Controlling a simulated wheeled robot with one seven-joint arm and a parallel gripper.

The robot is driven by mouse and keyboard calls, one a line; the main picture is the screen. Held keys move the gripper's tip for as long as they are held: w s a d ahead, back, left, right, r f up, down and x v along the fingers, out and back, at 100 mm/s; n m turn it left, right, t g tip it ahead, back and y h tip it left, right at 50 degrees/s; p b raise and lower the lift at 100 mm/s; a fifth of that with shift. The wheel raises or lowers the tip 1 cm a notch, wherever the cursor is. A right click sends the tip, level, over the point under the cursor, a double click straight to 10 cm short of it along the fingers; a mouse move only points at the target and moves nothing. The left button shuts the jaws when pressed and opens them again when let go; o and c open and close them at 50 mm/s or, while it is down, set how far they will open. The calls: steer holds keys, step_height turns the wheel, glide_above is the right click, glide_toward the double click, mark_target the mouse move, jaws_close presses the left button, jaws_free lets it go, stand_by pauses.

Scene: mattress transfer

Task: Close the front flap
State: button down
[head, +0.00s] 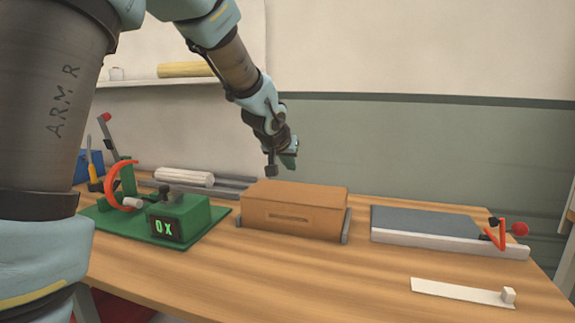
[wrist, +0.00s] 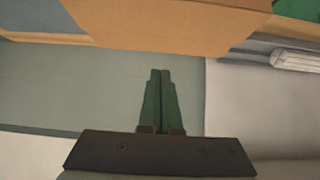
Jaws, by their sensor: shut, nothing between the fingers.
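A brown cardboard box (head: 291,222) sits on the table in the middle of the head view. Its top looks flat, and a dark slot shows in its front face. I cannot pick out a separate front flap. In the wrist view the box (wrist: 165,28) fills the upper middle, with its edge beyond my fingertips. My gripper (head: 289,161) is above the back of the box, apparently apart from it. The two green fingers of my gripper (wrist: 160,72) are together, with nothing between them.
A green device (head: 178,221) with a display and orange hook stands left of the box. A grey pad on a white base (head: 455,243) lies to the right, with a red-knobbed clamp. A white strip (head: 455,291) lies at front right. White rolls (head: 184,177) lie behind.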

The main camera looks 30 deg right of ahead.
mark_target(295, 192)
steer(key=x, duration=0.5)
steer(key=shift+w+d+f+p, duration=0.1)
steer(key=shift+d+f+p, duration=0.1)
steer(key=shift+p, duration=0.15)
step_height(295, 192, down, 3)
steer(key=shift+w+d+f, duration=0.1)
steer(key=shift+f, duration=0.4)
steer(key=shift+w+f+b, duration=0.1)
steer(key=shift+f+b, duration=0.55)
steer(key=shift+b, duration=0.05)
steer(key=shift+f, duration=0.1)
